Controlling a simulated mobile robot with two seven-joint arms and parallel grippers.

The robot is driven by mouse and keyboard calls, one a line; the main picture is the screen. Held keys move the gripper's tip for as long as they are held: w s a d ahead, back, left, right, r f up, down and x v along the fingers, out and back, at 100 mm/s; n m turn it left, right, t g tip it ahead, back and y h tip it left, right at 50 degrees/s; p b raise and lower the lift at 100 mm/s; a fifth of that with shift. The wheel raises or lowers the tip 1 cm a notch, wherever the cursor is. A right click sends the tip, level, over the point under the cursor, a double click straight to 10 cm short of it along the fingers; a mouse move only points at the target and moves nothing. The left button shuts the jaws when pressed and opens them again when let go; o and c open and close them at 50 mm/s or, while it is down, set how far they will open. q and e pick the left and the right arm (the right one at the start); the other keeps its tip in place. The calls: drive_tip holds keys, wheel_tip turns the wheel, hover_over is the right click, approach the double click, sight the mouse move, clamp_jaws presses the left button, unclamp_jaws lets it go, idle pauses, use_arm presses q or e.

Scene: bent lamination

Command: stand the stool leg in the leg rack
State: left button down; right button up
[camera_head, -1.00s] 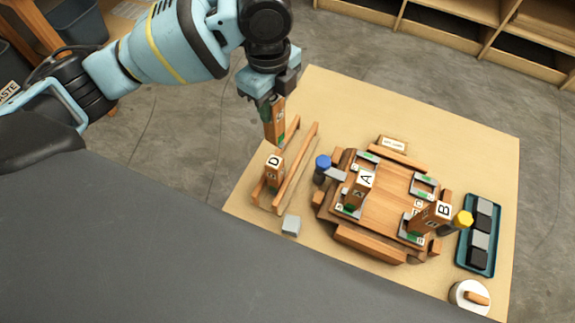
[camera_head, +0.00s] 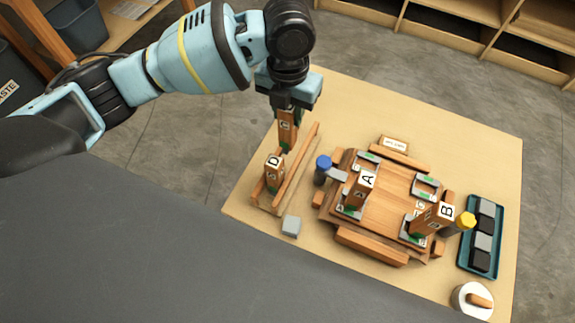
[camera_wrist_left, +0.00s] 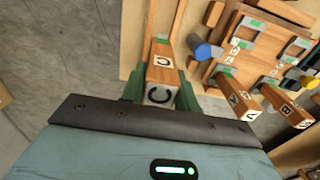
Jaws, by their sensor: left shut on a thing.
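My left gripper (camera_head: 289,108) is shut on a wooden stool leg (camera_head: 287,131), which hangs upright below it. In the left wrist view the held leg (camera_wrist_left: 162,73) shows a C on its end, between the green fingers (camera_wrist_left: 160,92). The leg is at the far end of the leg rack (camera_head: 294,178), a narrow wooden frame with long rails. I cannot tell whether its foot is above the rack or between the rails. Leg D (camera_head: 273,172) stands in the near part of the rack. My right gripper is not in view.
A blue-capped clamp (camera_head: 323,166) sits between.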

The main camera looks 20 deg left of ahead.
sight(288, 139)
use_arm(q)
wheel_tip(288, 139, down, 5)
drive_tip(key=shift+r+b, duration=0.1)
drive_tip(key=shift+b, duration=0.35)
drive_tip(key=shift+f, duration=0.35)
wheel_tip(288, 139, down, 4)
drive_tip(key=shift+r+b, duration=0.2)
drive_tip(key=shift+b, duration=0.25)
drive_tip(key=shift+f, duration=0.65)
drive_tip(key=c, duration=1.1)
unclamp_jaws()
drive_tip(key=shift+o, duration=0.2)
drive_tip(key=shift+r, duration=0.15)
